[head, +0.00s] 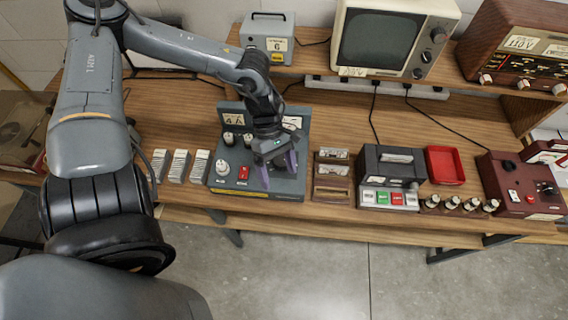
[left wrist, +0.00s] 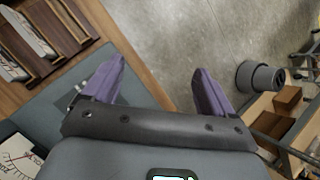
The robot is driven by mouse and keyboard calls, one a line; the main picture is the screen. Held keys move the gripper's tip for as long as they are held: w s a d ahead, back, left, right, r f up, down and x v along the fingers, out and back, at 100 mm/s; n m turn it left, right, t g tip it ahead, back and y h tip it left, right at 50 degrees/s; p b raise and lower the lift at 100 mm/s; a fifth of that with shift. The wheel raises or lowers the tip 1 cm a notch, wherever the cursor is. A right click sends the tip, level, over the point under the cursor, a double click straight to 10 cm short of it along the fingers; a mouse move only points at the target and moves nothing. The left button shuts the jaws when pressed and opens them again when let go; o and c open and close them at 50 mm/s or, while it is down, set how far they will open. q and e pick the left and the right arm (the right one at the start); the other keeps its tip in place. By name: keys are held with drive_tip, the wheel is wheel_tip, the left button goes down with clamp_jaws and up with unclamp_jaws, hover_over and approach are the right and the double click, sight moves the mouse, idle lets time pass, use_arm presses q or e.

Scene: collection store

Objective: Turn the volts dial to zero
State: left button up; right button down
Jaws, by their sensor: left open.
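A grey power-supply box (head: 250,188) stands on the wooden bench in the head view. It has a pale knob (head: 222,167) and a red switch (head: 243,172) on its left half. I cannot read which control is the volts dial. A white meter (head: 291,122) at its upper right also shows in the left wrist view (left wrist: 18,158). My left gripper (head: 278,170) is over the box's right half, with its purple fingers apart. It shows open and empty in the left wrist view (left wrist: 157,88), and hides part of the panel. My right gripper is not in view.
Several stacked pale cards (head: 179,165) stand left of the box. A wooden rack (head: 332,190) is close on its right. Beyond are a dark device (head: 390,165), a red tray (head: 445,165) and a maroon box (head: 515,195). The bench's front edge is just before the box.

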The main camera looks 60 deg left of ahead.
sight(283, 160)
use_arm(q)
drive_tip(key=w+a+m+y+b, duration=0.2)
drive_tip(key=w+a+y+b, duration=0.5)
drive_tip(key=a+b, duration=0.2)
drive_tip(key=f, duration=0.3)
drive_tip(key=f+b, duration=0.1)
drive_tip(key=f, duration=0.3)
drive_tip(key=s+f, duration=0.1)
drive_tip(key=f, duration=0.2)
drive_tip(key=shift+d+f, duration=0.2)
drive_tip(key=shift+f, duration=0.15)
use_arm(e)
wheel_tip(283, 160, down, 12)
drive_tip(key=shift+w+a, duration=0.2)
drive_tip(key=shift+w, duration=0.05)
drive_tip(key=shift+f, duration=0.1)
use_arm(q)
drive_tip(key=c, duration=1.1)
drive_tip(key=shift+o, duration=0.2)
drive_tip(key=shift+b, duration=0.3)
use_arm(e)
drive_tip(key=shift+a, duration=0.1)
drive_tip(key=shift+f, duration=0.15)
